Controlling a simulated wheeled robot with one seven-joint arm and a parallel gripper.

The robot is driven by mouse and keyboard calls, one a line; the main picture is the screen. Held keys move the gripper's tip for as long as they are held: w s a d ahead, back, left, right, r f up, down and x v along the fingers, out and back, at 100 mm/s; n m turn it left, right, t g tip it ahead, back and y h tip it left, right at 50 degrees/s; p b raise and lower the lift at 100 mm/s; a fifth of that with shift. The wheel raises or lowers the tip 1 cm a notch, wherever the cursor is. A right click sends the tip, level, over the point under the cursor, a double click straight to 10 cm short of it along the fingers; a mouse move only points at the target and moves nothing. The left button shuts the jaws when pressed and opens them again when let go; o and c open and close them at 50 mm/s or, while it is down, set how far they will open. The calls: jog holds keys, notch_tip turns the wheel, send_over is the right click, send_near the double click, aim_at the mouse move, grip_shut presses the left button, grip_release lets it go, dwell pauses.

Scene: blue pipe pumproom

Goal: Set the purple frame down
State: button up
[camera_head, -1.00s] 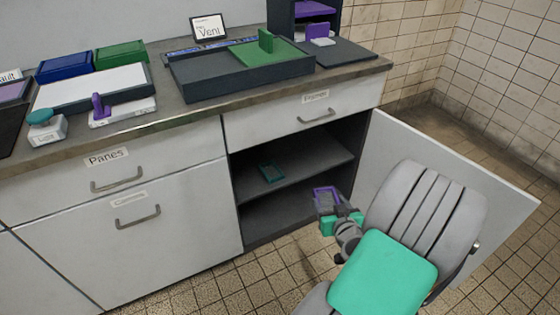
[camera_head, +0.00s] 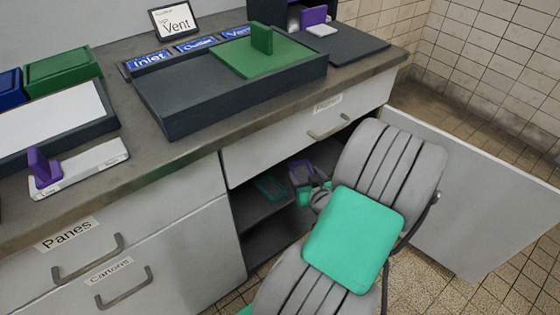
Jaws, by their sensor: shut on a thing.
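The purple frame (camera_head: 300,172) is a small open rectangle, inside the open cupboard under the counter. My gripper (camera_head: 308,187) is shut on it, seen at the cupboard opening and partly hidden by my own arm. A green frame (camera_head: 268,188) lies on the cupboard's shelf (camera_head: 262,212), just left of the purple frame. I cannot tell whether the purple frame touches the shelf.
The open cupboard door (camera_head: 475,195) stands to the right of my arm. A drawer with a handle (camera_head: 330,130) is above the opening. The counter holds a dark tray (camera_head: 190,105) with a green panel. Left of the opening are closed drawer fronts (camera_head: 150,250).

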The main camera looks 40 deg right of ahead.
aim_at(303, 164)
jog(key=w+d+f+b, duration=0.1)
jog(key=w, duration=0.1)
jog(key=w+d+f+b, duration=0.1)
jog(key=w+d+f, duration=0.1)
jog(key=w, duration=0.1)
jog(key=w+d+f+b, duration=0.1)
jog(key=w+d, duration=0.1)
jog(key=shift+w+d+f, duration=0.15)
jog(key=shift+d+f, duration=0.05)
jog(key=shift+f, duration=0.15)
jog(key=w+f, duration=0.1)
jog(key=d+f+b, duration=0.1)
jog(key=f, duration=0.1)
jog(key=w+d+f+b, duration=0.1)
jog(key=shift+w+d+f, duration=0.2)
jog(key=shift+w+d, duration=0.05)
jog(key=shift+w, duration=0.05)
jog(key=shift+w+d+f, duration=0.15)
jog(key=shift+w+f, duration=0.05)
jog(key=shift+f, duration=0.1)
notch_tip(303, 164, down, 3)
jog(key=shift+w+d+f+b, duration=0.1)
jog(key=shift+f+b, duration=0.1)
jog(key=shift+b, duration=0.95)
jog(key=shift+r, duration=0.15)
jog(key=o, duration=1.6)
